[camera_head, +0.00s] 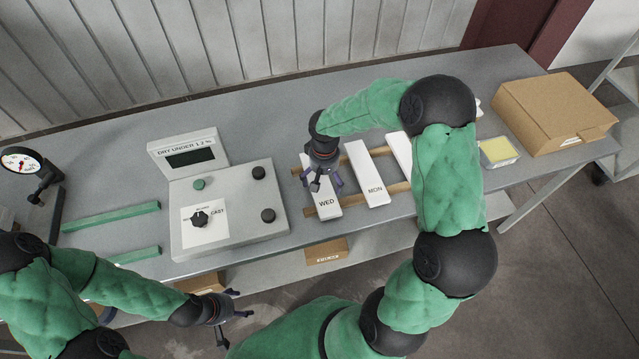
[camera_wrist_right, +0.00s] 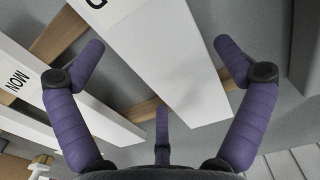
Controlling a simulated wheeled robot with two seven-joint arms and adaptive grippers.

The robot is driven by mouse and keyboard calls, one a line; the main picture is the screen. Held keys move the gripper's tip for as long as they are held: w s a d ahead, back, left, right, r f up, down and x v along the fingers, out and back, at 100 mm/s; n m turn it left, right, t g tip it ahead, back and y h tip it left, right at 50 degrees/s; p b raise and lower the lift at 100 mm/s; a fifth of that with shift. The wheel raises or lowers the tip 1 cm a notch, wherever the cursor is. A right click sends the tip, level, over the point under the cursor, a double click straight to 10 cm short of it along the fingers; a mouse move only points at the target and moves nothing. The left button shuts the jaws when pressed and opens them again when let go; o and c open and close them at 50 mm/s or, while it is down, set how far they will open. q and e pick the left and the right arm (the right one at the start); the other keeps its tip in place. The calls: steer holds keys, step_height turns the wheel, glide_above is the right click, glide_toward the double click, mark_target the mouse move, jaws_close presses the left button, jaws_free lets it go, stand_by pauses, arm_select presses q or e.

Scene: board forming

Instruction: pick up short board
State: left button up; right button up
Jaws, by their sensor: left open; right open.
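A white board marked WED (camera_head: 326,204) lies across wooden rails (camera_head: 398,188). To its right are a white board marked MON (camera_head: 368,175) and a third white board (camera_head: 401,150), partly hidden by my right arm. I cannot tell which is the short one. My right gripper (camera_head: 322,184) is open above the WED board. In the right wrist view the WED board (camera_wrist_right: 168,62) lies between the spread purple fingers, with the MON board (camera_wrist_right: 70,105) to the left. My left gripper (camera_head: 238,306) is open and empty in front of the table.
A grey control box (camera_head: 240,215) with knobs and a display stands left of the boards. Green bars (camera_head: 112,217) and a dial gauge (camera_head: 22,162) are at the left. A yellow-topped container (camera_head: 498,152) and a cardboard box (camera_head: 553,112) are at the right.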

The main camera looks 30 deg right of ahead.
steer(key=shift+r, duration=0.1)
steer(key=c, duration=1.1)
steer(key=shift+r, duration=0.1)
steer(key=shift+w+r, duration=0.1)
steer(key=shift+r, duration=0.6)
steer(key=s+a+r+p, duration=0.1)
steer(key=s+a+r, duration=0.1)
steer(key=s+r, duration=0.1)
steer(key=s+a+r+p, duration=0.1)
steer(key=s+a+r, duration=0.2)
steer(key=r, duration=0.1)
steer(key=s+a+r+p, duration=0.1)
steer(key=s+a+r, duration=0.2)
steer(key=r, duration=0.1)
steer(key=shift+s+a, duration=0.25)
steer(key=shift+s, duration=0.05)
steer(key=shift+s+a+r, duration=0.2)
steer(key=shift+s+a, duration=0.25)
steer(key=shift+s, duration=0.05)
steer(key=shift+c, duration=0.2)
